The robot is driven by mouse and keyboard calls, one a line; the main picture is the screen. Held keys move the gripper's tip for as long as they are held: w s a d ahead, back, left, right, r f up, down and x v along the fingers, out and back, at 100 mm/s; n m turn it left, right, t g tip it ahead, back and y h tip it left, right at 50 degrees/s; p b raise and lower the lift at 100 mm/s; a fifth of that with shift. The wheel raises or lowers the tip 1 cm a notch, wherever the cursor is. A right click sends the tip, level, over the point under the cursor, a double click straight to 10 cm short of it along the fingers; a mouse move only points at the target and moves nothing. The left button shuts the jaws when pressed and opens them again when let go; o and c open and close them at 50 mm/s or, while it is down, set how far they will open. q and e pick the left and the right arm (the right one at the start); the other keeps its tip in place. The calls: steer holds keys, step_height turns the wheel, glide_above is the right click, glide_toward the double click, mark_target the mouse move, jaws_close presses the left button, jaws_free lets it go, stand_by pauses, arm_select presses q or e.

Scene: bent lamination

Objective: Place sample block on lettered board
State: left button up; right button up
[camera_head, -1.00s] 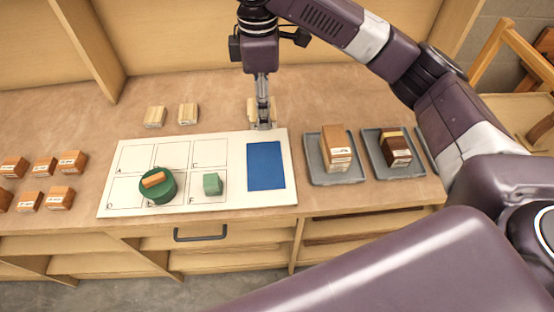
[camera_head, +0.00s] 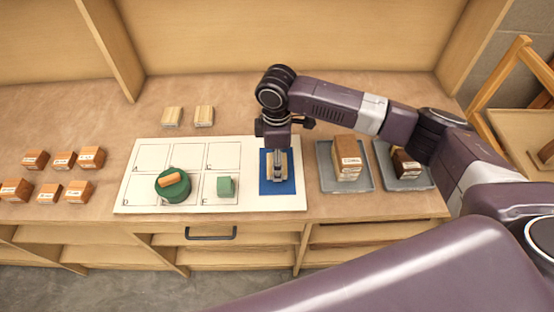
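The white lettered board (camera_head: 232,205) lies on the bench, with a grid of outlined cells at left and a blue rectangle (camera_head: 266,188) at right. My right gripper (camera_head: 279,180) points down over the blue rectangle, shut on a pale wood block (camera_head: 289,163) that is partly hidden by the fingers. I cannot tell whether the block touches the blue area. A round green piece (camera_head: 173,193) with an orange block (camera_head: 171,180) on top sits in the lower cells. My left gripper is not in view.
Two pale blocks (camera_head: 172,116) (camera_head: 204,116) lie behind the board. Several orange-brown blocks (camera_head: 63,160) lie at left. At right, grey trays (camera_head: 327,181) (camera_head: 383,182) hold a tan stack (camera_head: 347,160) and a dark block (camera_head: 404,162). Upper cells are clear.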

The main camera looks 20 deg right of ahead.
steer(key=shift+f, duration=0.25)
steer(key=shift+f, duration=0.1)
steer(key=o, duration=1.2)
steer(key=shift+c, duration=0.2)
step_height(320, 180, up, 12)
steer(key=b, duration=0.3)
